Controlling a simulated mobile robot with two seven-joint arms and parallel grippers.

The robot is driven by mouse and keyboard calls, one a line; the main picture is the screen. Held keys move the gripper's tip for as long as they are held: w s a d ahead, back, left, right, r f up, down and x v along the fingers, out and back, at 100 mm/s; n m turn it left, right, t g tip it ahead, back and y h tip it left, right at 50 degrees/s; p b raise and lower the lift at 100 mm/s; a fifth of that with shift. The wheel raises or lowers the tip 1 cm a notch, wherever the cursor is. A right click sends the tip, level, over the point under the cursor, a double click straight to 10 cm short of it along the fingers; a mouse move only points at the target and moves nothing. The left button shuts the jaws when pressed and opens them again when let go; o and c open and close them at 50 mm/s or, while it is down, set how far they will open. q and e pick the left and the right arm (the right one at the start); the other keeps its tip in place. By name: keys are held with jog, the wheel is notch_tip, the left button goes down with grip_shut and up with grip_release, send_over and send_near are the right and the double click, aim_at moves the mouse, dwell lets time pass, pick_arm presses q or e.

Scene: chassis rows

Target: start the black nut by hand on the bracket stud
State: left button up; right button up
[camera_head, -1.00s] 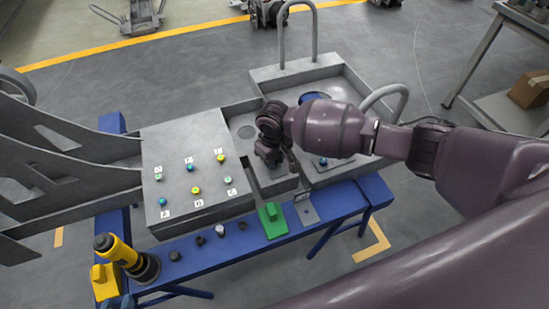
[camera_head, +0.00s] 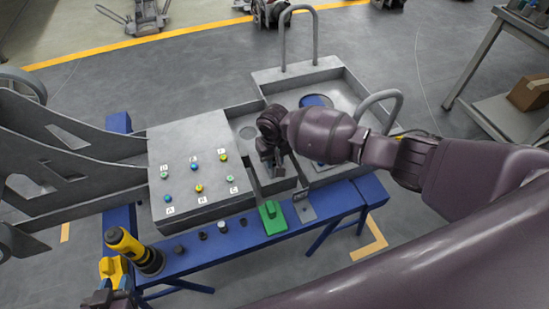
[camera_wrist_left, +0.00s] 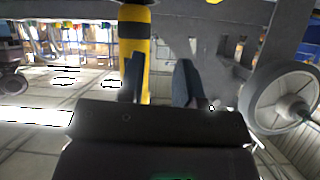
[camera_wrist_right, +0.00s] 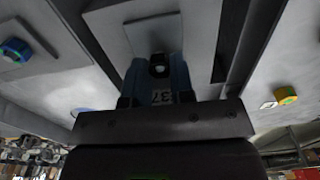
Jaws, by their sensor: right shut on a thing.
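My right gripper (camera_head: 272,168) points down into the narrow grey recess right of the labelled panel. In the right wrist view its fingers (camera_wrist_right: 157,80) are closed around a small dark piece with a pale centre (camera_wrist_right: 158,66), which looks like the black nut. It is against or just in front of a grey plate (camera_wrist_right: 150,33), perhaps the bracket; I cannot tell whether the nut touches a stud. My left gripper (camera_head: 108,298) is at the bottom left. In the left wrist view its fingers (camera_wrist_left: 160,85) are apart, with the yellow-and-black tool (camera_wrist_left: 134,50) beyond them.
The grey panel (camera_head: 160,130) carries several coloured nuts with letter labels. The blue bench (camera_head: 190,262) holds a green block (camera_head: 272,217), a pale piece (camera_head: 222,227) and several dark pieces. The yellow tool (camera_head: 128,245) stands at its left end by a yellow holder. Tall handles rise behind.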

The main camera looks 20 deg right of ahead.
jog(key=shift+m, duration=0.3)
jog(key=shift+s+f, duration=0.1)
jog(key=o, duration=0.9)
jog(key=shift+c, duration=0.2)
jog(key=shift+n, duration=1.2)
jog(key=n, duration=0.4)
